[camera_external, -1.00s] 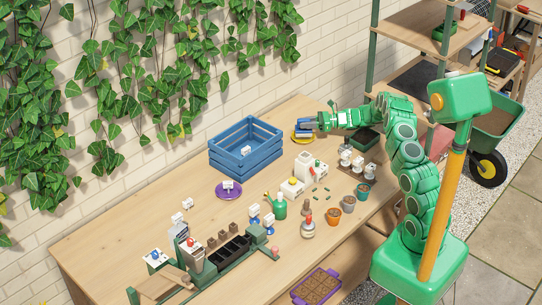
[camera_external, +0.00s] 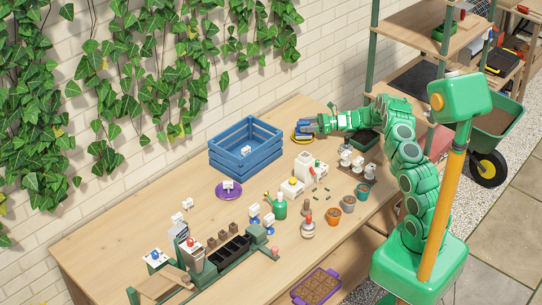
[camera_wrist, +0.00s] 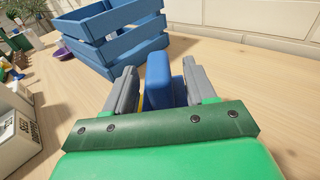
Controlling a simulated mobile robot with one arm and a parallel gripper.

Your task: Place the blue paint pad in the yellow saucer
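The blue paint pad (camera_external: 304,126) is at the yellow saucer (camera_external: 298,139), near the far end of the table. My gripper (camera_external: 308,124) reaches in from the right, low over the saucer. In the wrist view the blue pad (camera_wrist: 158,82) stands between my two grey fingers (camera_wrist: 160,88). A narrow gap shows on each side of it, so the fingers look open around it. Only slivers of yellow show below the pad there. The pad's underside is hidden, so I cannot tell how it rests on the saucer.
A blue slatted crate (camera_external: 246,150) stands left of the saucer. A purple saucer (camera_external: 229,191), a white block stand (camera_external: 304,166), small terracotta and coloured pots (camera_external: 333,216) and a green planter (camera_external: 366,140) are on the table. Bare wood lies behind the saucer.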

